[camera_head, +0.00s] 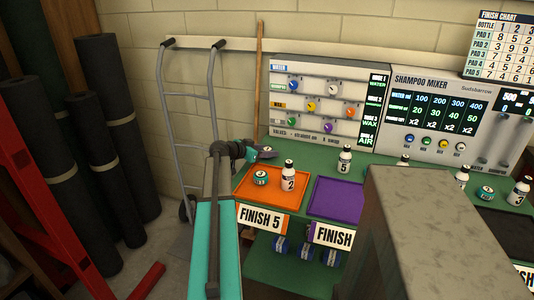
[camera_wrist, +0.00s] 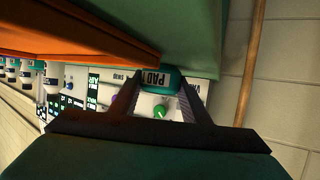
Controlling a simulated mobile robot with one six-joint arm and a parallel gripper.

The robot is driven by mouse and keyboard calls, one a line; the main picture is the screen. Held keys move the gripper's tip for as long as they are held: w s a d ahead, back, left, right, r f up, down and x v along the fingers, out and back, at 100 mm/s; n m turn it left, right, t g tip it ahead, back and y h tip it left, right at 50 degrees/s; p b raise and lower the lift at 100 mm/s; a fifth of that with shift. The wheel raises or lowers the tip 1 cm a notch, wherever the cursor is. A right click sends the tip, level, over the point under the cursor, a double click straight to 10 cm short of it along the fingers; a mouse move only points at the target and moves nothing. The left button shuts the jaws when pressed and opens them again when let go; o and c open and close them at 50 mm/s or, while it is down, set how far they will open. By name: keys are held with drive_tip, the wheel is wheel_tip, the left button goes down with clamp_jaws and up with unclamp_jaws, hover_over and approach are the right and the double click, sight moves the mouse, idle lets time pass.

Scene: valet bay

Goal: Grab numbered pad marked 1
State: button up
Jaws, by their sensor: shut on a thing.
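My gripper (camera_wrist: 160,100) is shut on a teal pad (camera_wrist: 154,78), which shows between the two fingers in the wrist view. Its white label reads "PAD" upside down; I cannot read its number. In the head view my gripper (camera_head: 262,153) is above the back of the orange tray (camera_head: 244,190), at the left end of the green bench. Another teal round pad (camera_head: 260,178) sits in that tray, its number too small to read. A further teal pad (camera_head: 485,193) stands at the far right of the bench.
A white bottle marked 2 (camera_head: 288,177) stands in the orange tray, close to my gripper. A purple tray (camera_head: 335,198) lies to its right, with bottle 5 (camera_head: 345,160) behind. The valve panel (camera_head: 320,100) rises behind the bench. A hand truck (camera_head: 188,110) stands to the left.

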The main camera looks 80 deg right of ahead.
sight(267, 149)
drive_tip(key=shift+r+b, duration=0.35)
drive_tip(key=shift+r, duration=4.65)
